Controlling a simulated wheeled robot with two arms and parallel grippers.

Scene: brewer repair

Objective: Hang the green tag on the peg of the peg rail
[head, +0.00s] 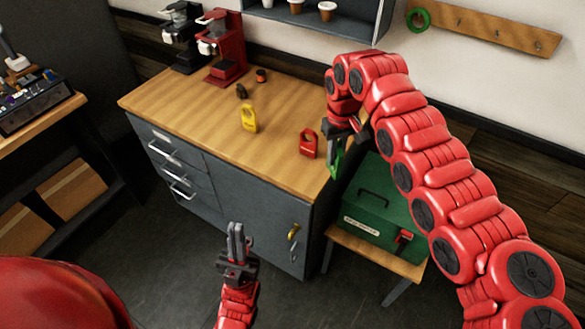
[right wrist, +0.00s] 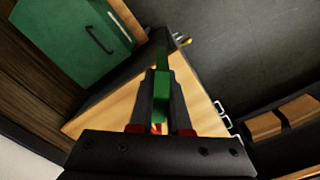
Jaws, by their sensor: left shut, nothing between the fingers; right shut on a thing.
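My right gripper (head: 341,143) is shut on the green tag (head: 336,163), near the counter's right end. In the right wrist view the green tag (right wrist: 161,97) sits between the two fingers of the gripper (right wrist: 161,100). Much of the tag is hidden by the fingers. The wooden peg rail (head: 490,28) is on the wall at the upper right, with several small pegs. A green ring (head: 418,19) is at its left end. My left gripper (head: 237,240) is shut and empty, low in front of the cabinet.
A yellow tag (head: 249,118) and a red tag (head: 308,143) stand on the wooden counter (head: 185,112). Red (head: 226,50) and black (head: 180,35) brewers stand at its back. A green toolbox (head: 372,205) rests on a low stand right of the cabinet. A shelf with cups (head: 327,11) hangs above.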

